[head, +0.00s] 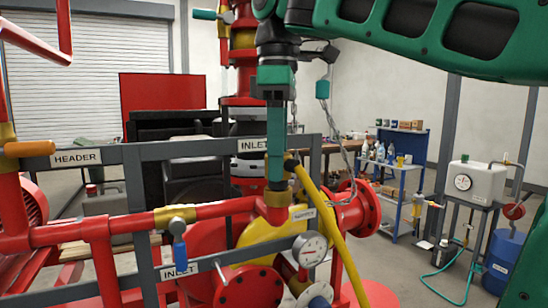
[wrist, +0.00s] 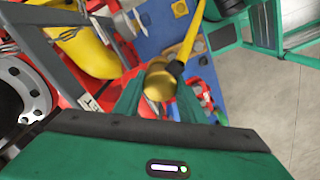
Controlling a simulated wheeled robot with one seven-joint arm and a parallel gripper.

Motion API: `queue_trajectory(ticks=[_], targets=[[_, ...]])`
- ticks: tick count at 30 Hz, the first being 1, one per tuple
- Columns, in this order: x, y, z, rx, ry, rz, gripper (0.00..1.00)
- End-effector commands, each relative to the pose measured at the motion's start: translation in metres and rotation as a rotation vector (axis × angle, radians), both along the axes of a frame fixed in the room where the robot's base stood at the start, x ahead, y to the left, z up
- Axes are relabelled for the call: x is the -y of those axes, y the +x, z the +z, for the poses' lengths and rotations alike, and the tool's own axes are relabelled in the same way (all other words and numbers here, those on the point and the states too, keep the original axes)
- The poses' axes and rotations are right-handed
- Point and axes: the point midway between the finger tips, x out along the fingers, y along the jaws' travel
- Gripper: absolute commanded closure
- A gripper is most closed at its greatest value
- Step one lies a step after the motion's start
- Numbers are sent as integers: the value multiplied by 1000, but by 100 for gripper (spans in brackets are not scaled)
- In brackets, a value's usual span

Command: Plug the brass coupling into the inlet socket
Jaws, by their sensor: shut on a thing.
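My gripper (head: 277,184) points down in front of the grey rail, beside the upper INLET sign (head: 254,145). In the wrist view its two green fingers (wrist: 160,98) are shut on the brass coupling (wrist: 158,80). A yellow hose (wrist: 190,42) runs from the coupling. In the head view the coupling (head: 291,162) shows only in part behind the fingers, and the hose (head: 330,225) hangs down to the right. A brass collar (head: 275,198) on red pipe is just below the fingertips. I cannot tell whether it is the inlet socket or touches the gripper.
Grey rails (head: 80,160) carry the HEADER sign (head: 77,157) and a lower INLET sign (head: 180,270). A blue-handled valve (head: 179,240), a gauge (head: 309,249) and red flanges crowd the area below. A blue shelf (head: 400,165) and a blue drum (head: 505,262) stand to the right.

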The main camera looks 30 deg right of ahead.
Motion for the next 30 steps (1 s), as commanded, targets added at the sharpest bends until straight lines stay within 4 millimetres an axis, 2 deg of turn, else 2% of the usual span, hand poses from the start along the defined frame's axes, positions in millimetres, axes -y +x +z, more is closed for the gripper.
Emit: queue_trajectory(ticks=[30], targets=[[0, 0, -17, 0, 0, 0, 90]])
